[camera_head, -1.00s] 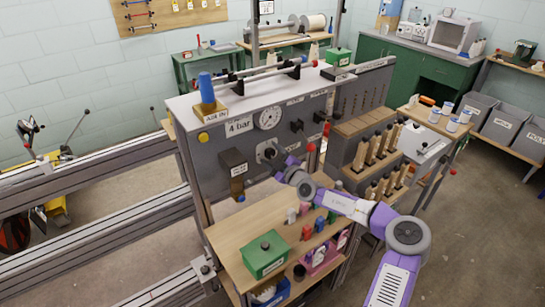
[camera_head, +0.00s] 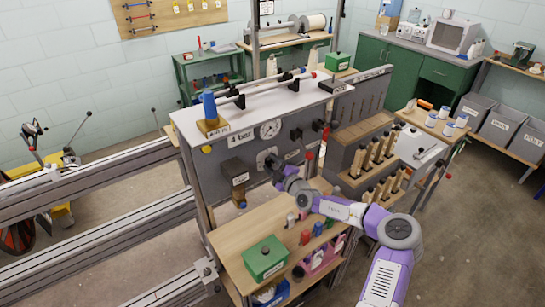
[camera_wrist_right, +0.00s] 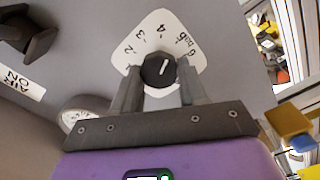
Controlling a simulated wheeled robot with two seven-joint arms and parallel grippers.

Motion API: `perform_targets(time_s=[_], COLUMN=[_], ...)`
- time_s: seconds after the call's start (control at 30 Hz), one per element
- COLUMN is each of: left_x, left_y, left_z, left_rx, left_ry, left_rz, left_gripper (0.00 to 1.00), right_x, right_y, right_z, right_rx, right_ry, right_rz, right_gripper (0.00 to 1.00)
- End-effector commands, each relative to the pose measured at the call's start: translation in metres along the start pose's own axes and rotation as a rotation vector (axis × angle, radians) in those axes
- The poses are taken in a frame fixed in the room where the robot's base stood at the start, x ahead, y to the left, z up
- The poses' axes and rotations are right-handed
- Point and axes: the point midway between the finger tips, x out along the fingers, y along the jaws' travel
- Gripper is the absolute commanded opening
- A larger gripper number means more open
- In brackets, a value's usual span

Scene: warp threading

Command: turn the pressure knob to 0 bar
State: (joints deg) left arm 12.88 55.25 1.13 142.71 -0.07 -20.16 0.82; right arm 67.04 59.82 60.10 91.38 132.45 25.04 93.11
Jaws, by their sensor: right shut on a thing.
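The pressure knob (camera_wrist_right: 158,70) is a small black round knob with a white pointer line on a pale diamond-shaped plate (camera_wrist_right: 162,35). The plate has 2, 3, 4, "bar" and 6 readable. The pointer aims up and slightly right in the right wrist view, near the 4 and "bar" marks. My right gripper (camera_wrist_right: 160,75) is shut on the knob, one finger on each side. In the head view my right gripper (camera_head: 273,163) is at the grey panel (camera_head: 216,175) and largely hides the knob. My left gripper is not in view.
A "4 bar" sign (camera_head: 241,137) and a round gauge (camera_head: 270,129) are on the panel above the knob. A dark block (camera_head: 234,172) juts out to the left. Below is a wooden shelf (camera_head: 232,237) with a green box (camera_head: 265,257).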

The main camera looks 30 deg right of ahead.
Motion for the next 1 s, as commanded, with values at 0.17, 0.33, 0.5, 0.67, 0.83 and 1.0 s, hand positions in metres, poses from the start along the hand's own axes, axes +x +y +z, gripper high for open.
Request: perform_targets(time_s=[0.17, 0.33, 0.5, 0.67, 0.83, 1.0], left_x=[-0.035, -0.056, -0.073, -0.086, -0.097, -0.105], left_y=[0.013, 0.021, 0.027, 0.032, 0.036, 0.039], left_z=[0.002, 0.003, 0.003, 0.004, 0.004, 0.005], left_rx=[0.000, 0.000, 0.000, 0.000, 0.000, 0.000], left_ry=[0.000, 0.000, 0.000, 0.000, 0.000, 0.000], left_rz=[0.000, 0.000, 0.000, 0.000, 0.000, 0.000], left_gripper=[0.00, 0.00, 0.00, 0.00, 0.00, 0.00], right_x=[0.000, 0.000, 0.001, 0.001, 0.001, 0.001], right_y=[0.004, 0.003, 0.001, 0.000, -0.001, -0.002], right_z=[-0.004, -0.003, -0.003, -0.002, -0.001, 0.000], right_rx=[-0.154, -0.316, -0.479, -0.630, -0.792, -0.954], right_ry=[0.000, 0.001, 0.002, 0.002, 0.002, 0.002], right_rz=[-0.005, -0.005, -0.004, -0.003, -0.003, -0.002], right_gripper=[0.12, 0.12, 0.12, 0.12, 0.12, 0.12])
